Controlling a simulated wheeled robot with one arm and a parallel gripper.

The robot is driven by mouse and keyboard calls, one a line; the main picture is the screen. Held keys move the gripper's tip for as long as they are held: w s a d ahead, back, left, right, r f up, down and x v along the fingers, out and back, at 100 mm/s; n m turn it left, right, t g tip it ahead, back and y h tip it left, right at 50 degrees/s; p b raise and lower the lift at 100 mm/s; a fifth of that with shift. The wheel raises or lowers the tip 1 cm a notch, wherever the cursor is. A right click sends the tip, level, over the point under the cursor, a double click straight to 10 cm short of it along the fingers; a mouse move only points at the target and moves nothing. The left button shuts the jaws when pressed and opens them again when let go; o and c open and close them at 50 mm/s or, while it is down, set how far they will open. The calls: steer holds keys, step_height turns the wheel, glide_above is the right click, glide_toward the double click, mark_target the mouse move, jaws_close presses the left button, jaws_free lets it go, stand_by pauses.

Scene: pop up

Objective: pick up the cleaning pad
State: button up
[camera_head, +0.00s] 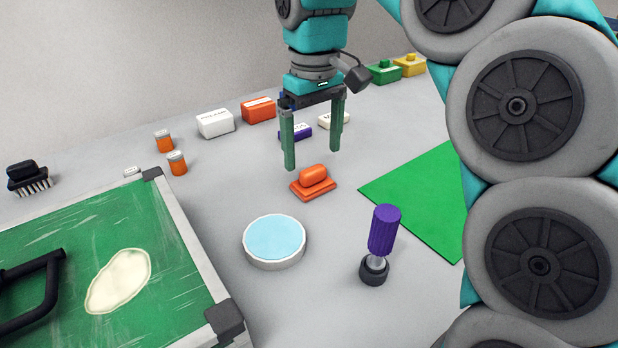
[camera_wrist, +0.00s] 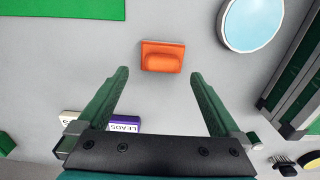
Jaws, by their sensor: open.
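An orange pad with a rounded grip on top, which looks like the cleaning pad (camera_head: 313,184), lies flat on the grey table near the middle of the head view. It also shows in the wrist view (camera_wrist: 163,57), ahead of the fingertips and between their lines. My gripper (camera_head: 311,158) points down above and just behind the pad, with its two green fingers wide apart. In the wrist view my gripper (camera_wrist: 158,75) is open and empty, with nothing between the fingers. The fingers appear apart from the pad.
A round dish with a light blue top (camera_head: 274,241) and a purple-handled tool (camera_head: 383,235) stand in front. A green sheet (camera_head: 420,197) lies right. A green board (camera_head: 120,225) with a black handle is left. Small boxes (camera_head: 215,123) and orange bottles (camera_head: 177,163) stand behind.

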mark_target(313, 168)
steer(key=shift+s+f, duration=0.15)
steer(key=shift+f, duration=1.25)
steer(key=shift+s+f, duration=0.1)
steer(key=shift+f, duration=1.3)
steer(key=shift+c, duration=0.2)
steer(key=c, duration=1)
steer(key=shift+r, duration=0.15)
steer(key=shift+c, duration=0.2)
steer(key=shift+w+r, duration=0.1)
steer(key=shift+r, duration=1.45)
steer(key=shift+s+a+r, duration=0.1)
steer(key=shift+s+r, duration=0.05)
steer(key=shift+s, duration=0.15)
steer(key=s+a, duration=0.1)
steer(key=s, duration=0.4)
steer(key=s+a+r+b, duration=0.1)
steer(key=s, duration=0.4)
steer(key=s+a, duration=0.1)
steer(key=s, duration=0.4)
steer(key=shift+s+a+r+b, duration=0.1)
steer(key=shift+a+r+b, duration=0.1)
steer(key=shift+a+b, duration=0.1)
